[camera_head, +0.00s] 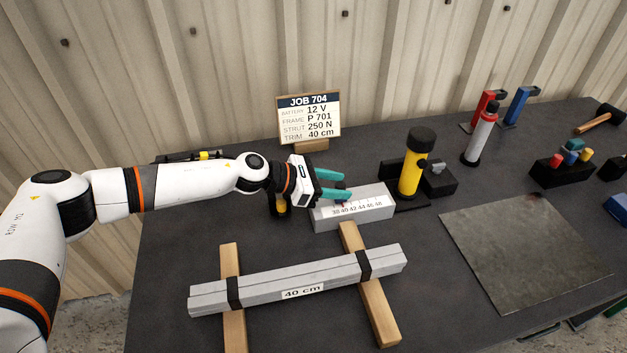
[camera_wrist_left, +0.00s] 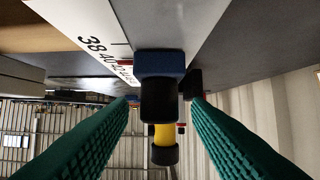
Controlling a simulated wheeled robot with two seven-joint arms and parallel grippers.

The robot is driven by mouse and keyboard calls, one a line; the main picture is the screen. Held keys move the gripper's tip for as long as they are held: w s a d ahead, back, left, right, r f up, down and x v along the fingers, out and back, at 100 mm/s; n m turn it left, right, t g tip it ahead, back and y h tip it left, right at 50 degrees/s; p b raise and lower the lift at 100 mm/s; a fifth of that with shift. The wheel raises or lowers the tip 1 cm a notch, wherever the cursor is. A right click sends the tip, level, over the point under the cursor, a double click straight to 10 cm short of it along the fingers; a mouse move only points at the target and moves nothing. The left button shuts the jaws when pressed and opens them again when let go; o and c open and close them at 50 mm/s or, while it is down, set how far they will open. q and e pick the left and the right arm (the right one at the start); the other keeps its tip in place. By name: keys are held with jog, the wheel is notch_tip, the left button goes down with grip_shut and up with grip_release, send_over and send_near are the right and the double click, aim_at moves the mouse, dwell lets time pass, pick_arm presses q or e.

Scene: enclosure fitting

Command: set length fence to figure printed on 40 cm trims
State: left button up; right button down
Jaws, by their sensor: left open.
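The length fence is a grey block (camera_head: 370,212) whose scale starts at 38 and 40 and runs upward. A small red pointer (camera_head: 343,204) shows near the low end; its exact reading is unclear. In the left wrist view the scale (camera_wrist_left: 97,45) and a blue slider with a black knob (camera_wrist_left: 158,100) show. My left gripper (camera_head: 347,183) is open at the fence's far side, its teal fingers either side of the knob in the wrist view; contact cannot be told. The grey trims (camera_head: 240,291), strapped together and labelled 40 cm, lie on wooden battens. My right gripper is out of view.
A job card (camera_head: 309,118) reads trim 40 cm. A yellow-and-black cylinder (camera_head: 411,170) stands right of the fence, with a white-and-red tube (camera_head: 480,138) beyond. A grey mat (camera_head: 525,245) lies clear at the right.

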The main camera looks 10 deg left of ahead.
pick_arm(q)
jog(key=b+v, duration=0.1)
jog(key=v, duration=0.9)
jog(key=shift+s+a+b, duration=0.2)
jog(key=shift+a+b, duration=0.05)
jog(key=shift+b, duration=0.1)
